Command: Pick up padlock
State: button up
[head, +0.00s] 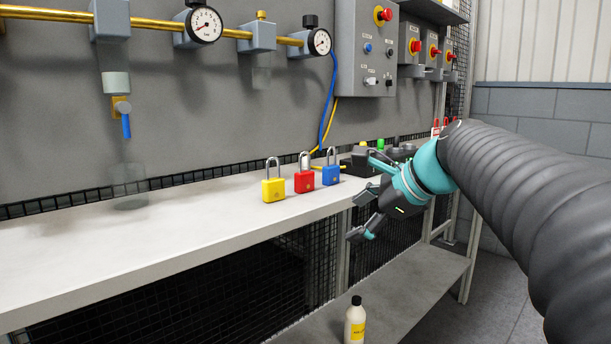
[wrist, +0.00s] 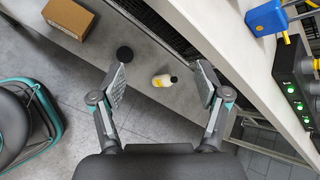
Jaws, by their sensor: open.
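Three padlocks stand upright in a row on the pale bench: a yellow padlock (head: 273,189), a red padlock (head: 304,181) and a blue padlock (head: 331,174), each with a metal shackle. My gripper (head: 360,217) is open and empty, in front of the bench edge and to the right of the padlocks. In the wrist view, my gripper (wrist: 160,88) has its fingers spread, with the floor and lower shelf beyond them. The blue padlock (wrist: 267,18) shows at the top right of that view, outside the fingers. The other two padlocks are out of the wrist view.
The bench (head: 130,230) is clear on the left. A lower shelf (head: 420,285) holds a white bottle (head: 355,322), also in the wrist view (wrist: 163,80), near a cardboard box (wrist: 69,18) and a black round object (wrist: 124,54). A control box (head: 365,48) hangs on the wall behind.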

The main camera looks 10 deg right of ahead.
aim_at(335, 169)
jog(key=w+d+r+m+t+y, duration=0.2)
jog(key=w+d+r+m+y, duration=0.1)
jog(key=w+d+r+m, duration=0.45)
jog(key=shift+m, duration=0.25)
jog(key=x, duration=0.3)
jog(key=r+x, duration=0.1)
jog(key=x, duration=0.2)
jog(key=r+b+x, duration=0.1)
jog(key=x, duration=0.2)
jog(key=shift+w+a, duration=0.4)
jog(key=shift+w, duration=0.15)
jog(key=shift+x, duration=2.65)
jog(key=shift+d+f+t, duration=0.1)
jog(key=shift+d+t, duration=0.1)
jog(key=shift+t, duration=0.1)
jog(key=c, duration=1.3)
